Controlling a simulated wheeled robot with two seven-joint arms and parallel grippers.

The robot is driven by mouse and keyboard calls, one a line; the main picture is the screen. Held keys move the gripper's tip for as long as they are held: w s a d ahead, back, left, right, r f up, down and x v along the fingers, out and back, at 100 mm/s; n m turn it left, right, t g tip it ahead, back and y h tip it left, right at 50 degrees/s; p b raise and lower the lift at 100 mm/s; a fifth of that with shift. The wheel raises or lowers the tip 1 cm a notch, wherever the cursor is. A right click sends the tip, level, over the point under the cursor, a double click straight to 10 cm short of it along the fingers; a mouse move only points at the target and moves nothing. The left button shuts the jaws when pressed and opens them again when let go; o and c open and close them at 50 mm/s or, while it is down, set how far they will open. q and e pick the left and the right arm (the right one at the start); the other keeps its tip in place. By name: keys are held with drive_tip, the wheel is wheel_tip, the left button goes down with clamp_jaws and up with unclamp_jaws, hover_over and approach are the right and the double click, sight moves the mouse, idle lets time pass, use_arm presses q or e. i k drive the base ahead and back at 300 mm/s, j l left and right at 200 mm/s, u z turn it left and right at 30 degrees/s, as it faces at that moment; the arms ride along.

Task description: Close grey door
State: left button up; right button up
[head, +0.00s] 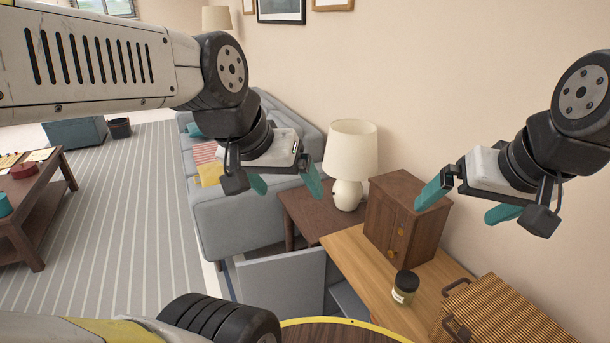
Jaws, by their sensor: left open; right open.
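The grey door (282,284) is a flat panel below the light wooden top of the cabinet (352,257). It stands open, swung out to the left, with a dark gap and a grey inner part (345,303) to its right. My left gripper (285,186) is open and empty, with its teal fingers apart; in the picture it is above the door and not touching it. My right gripper (468,206) is open and empty at the right, over the cabinet top near the small wooden box. The door's lower edge is hidden by my own body.
On the cabinet top are a small two-door wooden box (392,215), a jar (405,288) and a wicker basket (495,318). A lamp (349,160) stands on a dark side table (306,212) behind. A grey sofa (240,220) is beyond. The striped rug (120,230) at left is clear.

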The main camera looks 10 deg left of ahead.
sight(290, 285)
drive_tip(key=z, duration=0.6)
drive_tip(key=j+z, duration=0.95)
drive_tip(key=k+j+z, duration=0.15)
drive_tip(key=j+z, duration=0.15)
drive_tip(key=z, duration=0.15)
drive_tip(key=k+j+z, duration=0.25)
drive_tip(key=k+j, duration=0.2)
drive_tip(key=j, duration=0.4)
drive_tip(key=k+j+z, duration=0.25)
drive_tip(key=k+j, duration=0.25)
drive_tip(key=j, duration=0.3)
drive_tip(key=k+j+z, duration=0.25)
drive_tip(key=k+j, duration=0.3)
drive_tip(key=j, duration=0.15)
drive_tip(key=k+j, duration=0.9)
drive_tip(key=i+j+z, duration=0.2)
drive_tip(key=k+j, duration=0.05)
drive_tip(key=j, duration=0.05)
